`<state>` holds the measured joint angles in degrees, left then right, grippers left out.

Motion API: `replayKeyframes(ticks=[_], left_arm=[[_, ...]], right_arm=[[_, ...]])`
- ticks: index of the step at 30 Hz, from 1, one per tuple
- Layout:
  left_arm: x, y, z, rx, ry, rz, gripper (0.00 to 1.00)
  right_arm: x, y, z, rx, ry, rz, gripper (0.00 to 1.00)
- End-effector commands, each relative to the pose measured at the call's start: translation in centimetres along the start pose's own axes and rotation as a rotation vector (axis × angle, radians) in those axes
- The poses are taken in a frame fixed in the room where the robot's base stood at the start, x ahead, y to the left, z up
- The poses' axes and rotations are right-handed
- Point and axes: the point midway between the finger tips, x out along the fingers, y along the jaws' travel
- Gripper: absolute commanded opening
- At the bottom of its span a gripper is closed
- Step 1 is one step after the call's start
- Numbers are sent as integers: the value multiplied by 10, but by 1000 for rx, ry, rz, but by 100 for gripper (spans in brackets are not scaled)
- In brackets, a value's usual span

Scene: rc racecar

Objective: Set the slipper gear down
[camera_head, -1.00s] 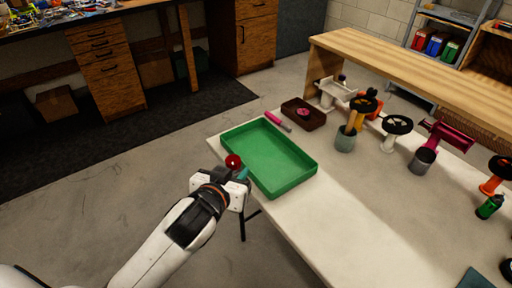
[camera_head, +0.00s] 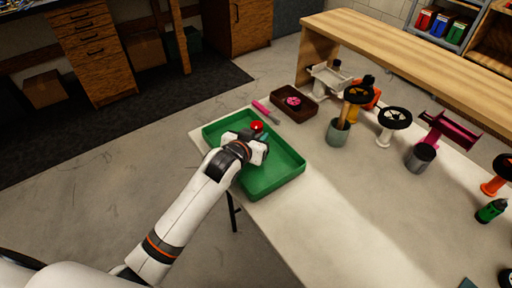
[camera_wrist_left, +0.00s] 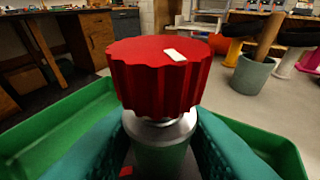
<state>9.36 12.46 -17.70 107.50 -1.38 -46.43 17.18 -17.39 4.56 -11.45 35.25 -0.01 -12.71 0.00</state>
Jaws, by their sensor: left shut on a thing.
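The slipper gear (camera_head: 257,126) is red and toothed. In the left wrist view the gear (camera_wrist_left: 150,75) fills the middle, upright, with a silver metal hub below it and a small white mark on top. My left gripper (camera_head: 262,137) is shut on it, with teal fingers on both sides of the hub. In the head view the gear and gripper are over the green tray (camera_head: 283,178). I cannot tell how high the gear is above the tray floor. My right gripper is not in view.
A brown box (camera_head: 283,102) with a pink part and a pink-handled tool (camera_head: 265,111) lie behind the tray. The table's front middle is clear.

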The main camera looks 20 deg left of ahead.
Motion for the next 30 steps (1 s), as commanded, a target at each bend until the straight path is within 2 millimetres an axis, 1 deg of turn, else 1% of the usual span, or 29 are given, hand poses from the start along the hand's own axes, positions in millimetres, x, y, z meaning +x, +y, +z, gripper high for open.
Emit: replayKeyframes(ticks=[1,3,6,9,20,21,23,24,25,30], left_arm=[[2,0,-4,0,0,0,7],[5,0,-14,0,3,0,7],[11,0,-28,-1,3,0,7],[14,0,-36,-1,0,0,7],[15,0,-39,-1,0,0,7],[16,0,-40,-1,1,0,32],[16,0,-39,0,0,0,42],[16,0,-39,0,0,0,49],[16,0,-39,0,0,0,53],[16,0,-39,0,0,0,53]], right_arm=[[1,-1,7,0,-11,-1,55],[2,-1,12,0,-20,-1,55],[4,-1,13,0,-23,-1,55],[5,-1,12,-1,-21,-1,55],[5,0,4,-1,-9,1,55],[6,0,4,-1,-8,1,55],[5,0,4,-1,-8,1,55],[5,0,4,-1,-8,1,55],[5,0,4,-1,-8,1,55],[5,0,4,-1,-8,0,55]])
